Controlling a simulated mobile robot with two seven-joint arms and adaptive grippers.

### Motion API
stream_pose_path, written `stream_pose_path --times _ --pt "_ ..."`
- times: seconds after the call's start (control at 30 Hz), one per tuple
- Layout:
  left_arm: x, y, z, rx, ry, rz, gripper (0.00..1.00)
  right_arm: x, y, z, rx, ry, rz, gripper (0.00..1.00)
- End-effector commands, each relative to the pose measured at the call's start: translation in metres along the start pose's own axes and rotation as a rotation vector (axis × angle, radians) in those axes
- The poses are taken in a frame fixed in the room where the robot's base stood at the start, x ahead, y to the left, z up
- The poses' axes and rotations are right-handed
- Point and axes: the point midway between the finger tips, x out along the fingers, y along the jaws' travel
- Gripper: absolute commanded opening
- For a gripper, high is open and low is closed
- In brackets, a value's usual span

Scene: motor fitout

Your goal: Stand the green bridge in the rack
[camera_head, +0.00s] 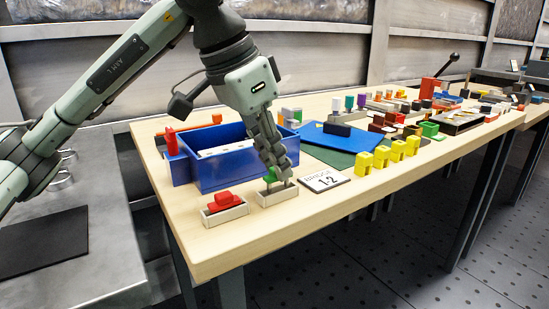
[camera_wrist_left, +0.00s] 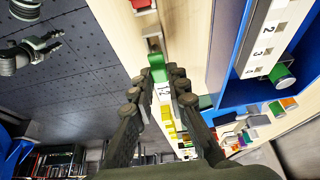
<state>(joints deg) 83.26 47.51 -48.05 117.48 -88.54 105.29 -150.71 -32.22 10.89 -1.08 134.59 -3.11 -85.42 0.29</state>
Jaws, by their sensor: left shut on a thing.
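The green bridge (camera_head: 271,174) is between the fingertips of my left gripper (camera_head: 279,172), which is shut on it. It also shows as a green block in the left wrist view (camera_wrist_left: 158,68). A small beige rack (camera_head: 277,196) is directly under the fingers, near the table's front edge; its slot also shows in the left wrist view (camera_wrist_left: 154,43). The fingers hide part of the bridge, so I cannot tell how deep it sits in the rack. What looks like my right gripper (camera_wrist_left: 38,48) shows only in the left wrist view, away from the table.
A second beige rack (camera_head: 228,214) holding a red bridge (camera_head: 226,199) stands to the left. A blue bin (camera_head: 230,171) is close behind. A card reading "BRIDGE 1-2" (camera_head: 326,179) lies to the right. Several yellow blocks (camera_head: 381,158) stand further right.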

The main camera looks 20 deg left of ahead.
Motion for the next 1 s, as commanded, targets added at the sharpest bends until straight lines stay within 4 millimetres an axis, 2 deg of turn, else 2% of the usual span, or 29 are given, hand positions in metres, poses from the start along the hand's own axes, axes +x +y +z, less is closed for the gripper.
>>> stream_pose_path --times 0.53,0.57,0.73,1.0 --pt "0.014 0.0 0.006 0.0 0.0 0.0 0.0 0.014 -0.003 0.004 0.0 0.0 0.0 0.4" --pt "0.013 0.0 0.005 0.0 0.0 0.0 0.16 0.013 -0.003 0.004 0.0 0.0 0.0 0.4" --pt "0.013 0.0 0.005 0.0 0.0 0.0 0.37 0.012 -0.003 0.004 0.0 0.0 0.0 0.4" --pt "0.013 0.0 0.005 0.0 0.0 0.0 0.39 0.012 -0.003 0.004 0.0 0.0 0.0 0.4"
